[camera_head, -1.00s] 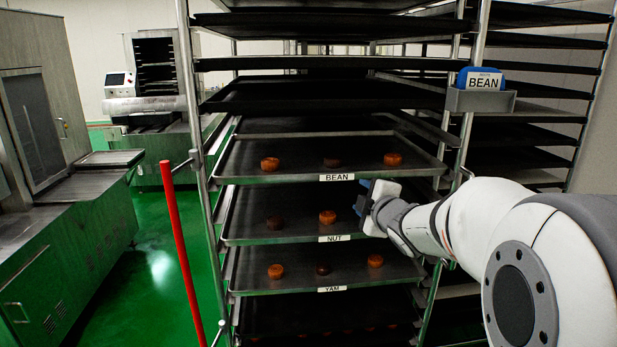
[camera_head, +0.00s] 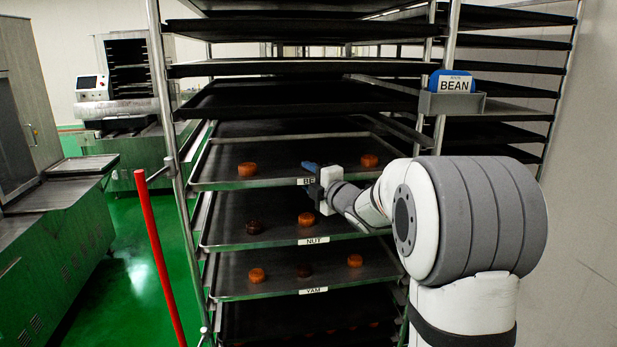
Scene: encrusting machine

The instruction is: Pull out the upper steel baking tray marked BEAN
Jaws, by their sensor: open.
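The upper steel baking tray marked BEAN (camera_head: 225,175) sits in the rack, above the tray marked NUT (camera_head: 240,235) and the tray marked YAM (camera_head: 240,285). Two orange-brown cakes show on it, a left one (camera_head: 247,169) and a right one (camera_head: 369,160). My gripper (camera_head: 308,178) is open at the front edge of the BEAN tray and covers part of its label. The middle of that tray is partly hidden behind it. I cannot tell whether the fingers touch the rim.
Dark empty trays (camera_head: 290,98) fill the rack above. A red pole (camera_head: 158,255) stands at the left front. Green floor is clear between the rack and the machine (camera_head: 55,215).

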